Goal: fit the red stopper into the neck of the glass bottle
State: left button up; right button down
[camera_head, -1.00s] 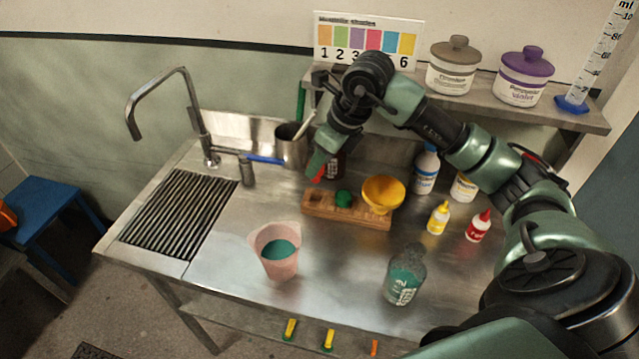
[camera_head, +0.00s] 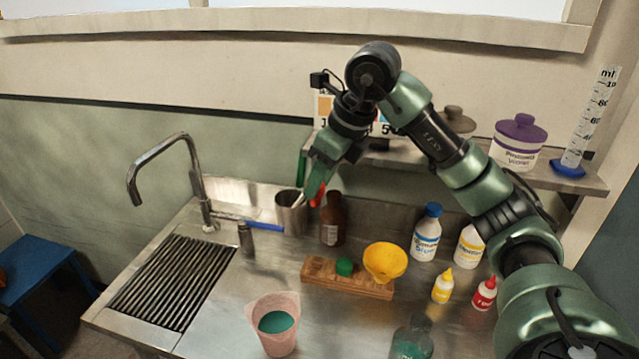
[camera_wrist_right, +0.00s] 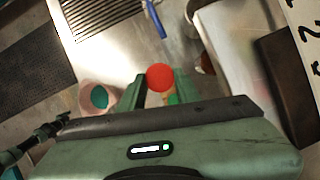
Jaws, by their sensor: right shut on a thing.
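The red stopper (camera_head: 318,194) is held between the fingertips of my right gripper (camera_head: 315,187). In the right wrist view its round red face (camera_wrist_right: 160,77) shows between the two green fingers. A brown bottle (camera_head: 333,222) stands upright on the steel counter, just right of and below the stopper as seen from the head, apart from it as far as I can tell. Another bottle (camera_head: 411,342) with teal contents stands at the front, cut off by the lower edge. Which of them is the glass bottle I cannot tell for sure. My left gripper is not in view.
A wooden block (camera_head: 318,273) holds a green piece (camera_head: 344,267) and a yellow funnel (camera_head: 385,262). A metal pot (camera_head: 291,214) stands behind, left of the brown bottle. A pink beaker (camera_head: 275,335) is in front. Squeeze bottles stand right; a shelf (camera_head: 440,160) runs behind.

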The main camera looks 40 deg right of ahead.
notch_tip(320, 180, up, 5)
jog(key=p, duration=0.4)
jog(key=shift+r+p, duration=0.1)
jog(key=shift+p, duration=0.2)
dwell(0.3)
